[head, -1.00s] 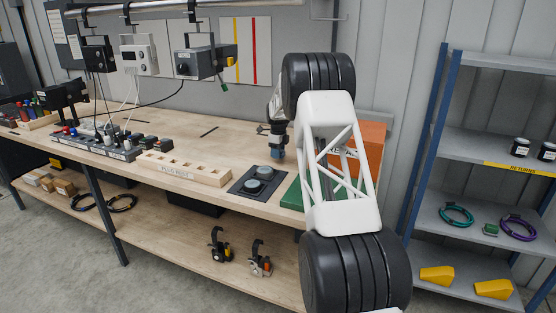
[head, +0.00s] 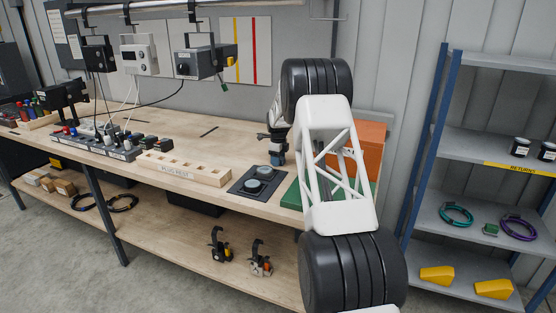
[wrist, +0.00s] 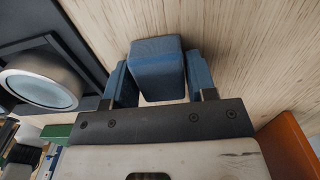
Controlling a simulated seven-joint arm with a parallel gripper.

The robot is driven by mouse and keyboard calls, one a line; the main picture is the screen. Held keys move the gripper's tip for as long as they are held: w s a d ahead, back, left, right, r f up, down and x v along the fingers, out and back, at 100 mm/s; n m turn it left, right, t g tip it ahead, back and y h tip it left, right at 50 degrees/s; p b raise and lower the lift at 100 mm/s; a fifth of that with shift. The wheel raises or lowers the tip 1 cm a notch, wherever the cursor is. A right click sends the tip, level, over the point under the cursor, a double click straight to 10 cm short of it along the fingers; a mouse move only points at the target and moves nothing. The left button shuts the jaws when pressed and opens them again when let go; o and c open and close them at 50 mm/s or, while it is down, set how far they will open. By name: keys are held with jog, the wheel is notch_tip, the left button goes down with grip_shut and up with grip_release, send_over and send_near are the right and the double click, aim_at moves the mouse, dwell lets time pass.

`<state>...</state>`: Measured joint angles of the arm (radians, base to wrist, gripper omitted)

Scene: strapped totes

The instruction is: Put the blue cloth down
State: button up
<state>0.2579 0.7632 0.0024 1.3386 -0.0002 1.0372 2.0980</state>
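The blue cloth (wrist: 158,66) shows in the wrist view as a compact, folded block between the two blue-padded fingers. The cloth is too small there to tell apart from the fingers. I cannot tell whether the cloth touches the bench top.
The dark mat (head: 244,186) with two round pads lies left of my gripper. A wooden plug rest (head: 185,169) stands further left. Bare bench top (head: 225,140) lies behind.

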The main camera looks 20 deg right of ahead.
jog(key=o, duration=0.3)
jog(key=shift+r, duration=0.15)
notch_tip(320, 180, up, 12)
dwell(0.8)
dwell(0.5)
